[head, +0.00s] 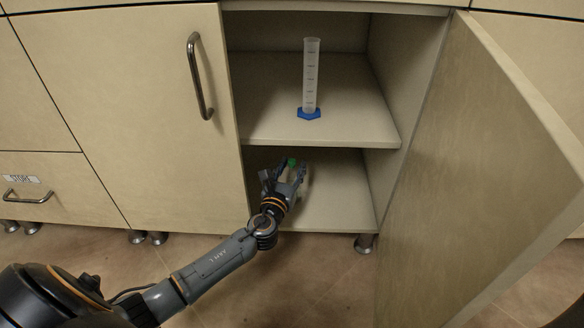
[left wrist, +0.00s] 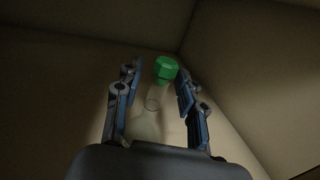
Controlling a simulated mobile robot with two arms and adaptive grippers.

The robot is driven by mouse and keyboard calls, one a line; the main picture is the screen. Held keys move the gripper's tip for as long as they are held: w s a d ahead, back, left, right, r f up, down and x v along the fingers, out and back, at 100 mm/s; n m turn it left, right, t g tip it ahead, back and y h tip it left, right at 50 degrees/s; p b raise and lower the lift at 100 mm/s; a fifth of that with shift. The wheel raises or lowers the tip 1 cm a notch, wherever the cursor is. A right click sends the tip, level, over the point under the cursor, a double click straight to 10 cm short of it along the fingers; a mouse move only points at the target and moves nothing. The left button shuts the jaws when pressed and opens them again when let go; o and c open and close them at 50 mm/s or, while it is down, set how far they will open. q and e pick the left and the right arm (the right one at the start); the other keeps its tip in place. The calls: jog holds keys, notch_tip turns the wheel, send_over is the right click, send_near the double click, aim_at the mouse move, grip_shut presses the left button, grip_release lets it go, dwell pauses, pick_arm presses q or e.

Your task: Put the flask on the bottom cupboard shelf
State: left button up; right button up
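The flask is clear, with a green stopper (head: 291,162). It is inside the cupboard at the bottom shelf (head: 335,205), and its body is mostly hidden by my gripper in the head view. My left gripper (head: 284,178) reaches into the lower compartment. In the left wrist view the flask (left wrist: 152,104) is between the two spread fingers of my left gripper (left wrist: 157,88), with a visible gap on each side of its neck. The flask seems to stand on the shelf, but its base is hard to make out. My right gripper is not in view.
A measuring cylinder (head: 311,80) with a blue base stands on the upper shelf (head: 260,105). The open door (head: 480,170) stands out at the right. A closed door (head: 130,100) with a handle is at the left. The right part of the bottom shelf is clear.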

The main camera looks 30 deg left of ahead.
pick_arm(q)
jog(key=s+d+p, duration=0.2)
jog(key=s+p, duration=0.2)
jog(key=s, duration=0.7)
jog(key=shift+s+p, duration=0.35)
jog(key=shift+s, duration=0.05)
